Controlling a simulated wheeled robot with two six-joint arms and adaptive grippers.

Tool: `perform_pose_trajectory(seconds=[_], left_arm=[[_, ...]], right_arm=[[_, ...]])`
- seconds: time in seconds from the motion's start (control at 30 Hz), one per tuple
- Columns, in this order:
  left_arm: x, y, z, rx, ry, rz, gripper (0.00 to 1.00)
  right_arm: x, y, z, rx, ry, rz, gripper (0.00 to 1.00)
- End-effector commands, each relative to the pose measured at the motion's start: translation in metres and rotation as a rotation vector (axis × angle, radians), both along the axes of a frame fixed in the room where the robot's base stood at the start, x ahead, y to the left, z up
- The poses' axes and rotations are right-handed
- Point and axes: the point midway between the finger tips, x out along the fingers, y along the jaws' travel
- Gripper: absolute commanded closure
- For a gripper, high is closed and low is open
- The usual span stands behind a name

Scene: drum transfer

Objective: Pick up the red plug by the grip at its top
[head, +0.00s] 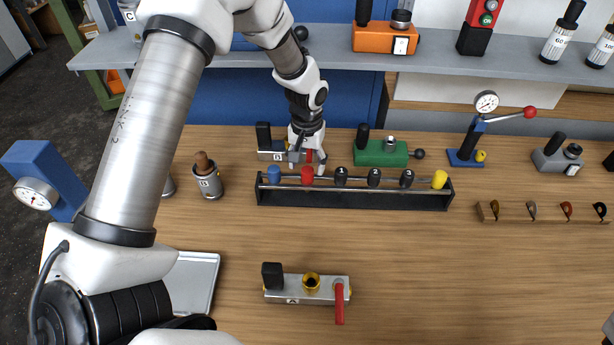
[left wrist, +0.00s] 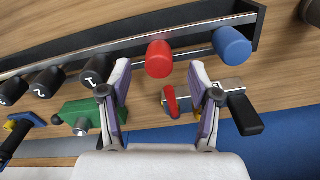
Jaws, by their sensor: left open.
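The red plug (head: 307,174) stands in the black rack (head: 350,200), between a blue plug (head: 274,174) and a black plug (head: 341,175). My left gripper (head: 307,166) is above and just behind the rack at the red plug. In the left wrist view the red plug (left wrist: 159,60) shows just beyond the open fingertips (left wrist: 160,72), roughly centred between them. The fingers appear apart from the plug, with nothing held. The lower part of the red plug is hidden in the rack.
A grey block with a black handle (head: 264,136) and a green block (head: 381,153) stand behind the rack. A yellow plug (head: 439,179) is at the rack's right end. A valve block (head: 306,289) lies in front, with clear table to its right.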

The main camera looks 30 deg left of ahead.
Motion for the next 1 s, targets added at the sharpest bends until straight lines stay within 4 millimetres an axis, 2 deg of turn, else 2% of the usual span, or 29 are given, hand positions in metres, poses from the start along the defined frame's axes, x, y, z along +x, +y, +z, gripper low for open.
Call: perform_pose_trajectory(seconds=[0.07, 0.2, 0.4, 0.43, 0.6, 0.9, 1.0], left_arm=[[-0.001, 0.0, -0.012, 0.0, 0.005, 0.0, 0.38], [0.0, 0.0, -0.034, 0.0, 0.003, 0.0, 0.38], [0.0, 0.0, -0.037, 0.0, 0.0, 0.0, 0.38], [0.0, 0.0, -0.037, 0.0, 0.0, 0.0, 0.41], [0.0, 0.0, -0.037, 0.0, 0.0, 0.0, 1.0], [0.0, 0.0, -0.037, 0.0, 0.0, 0.0, 1.0], [0.001, 0.0, -0.03, 0.0, -0.001, 0.0, 1.0]], right_arm=[[0.0, 0.0, 0.012, 0.0, 0.0, 0.0, 1.0], [0.0, 0.0, 0.014, 0.0, 0.0, 0.0, 1.0], [0.0, 0.0, 0.012, 0.0, 0.0, 0.0, 1.0], [0.0, 0.0, 0.012, 0.0, 0.0, 0.0, 1.0], [0.0, 0.0, 0.012, 0.0, 0.0, 0.0, 1.0], [0.0, 0.0, 0.012, 0.0, 0.0, 0.0, 1.0], [0.0, 0.0, 0.009, 0.0, 0.0, 0.0, 1.0]])
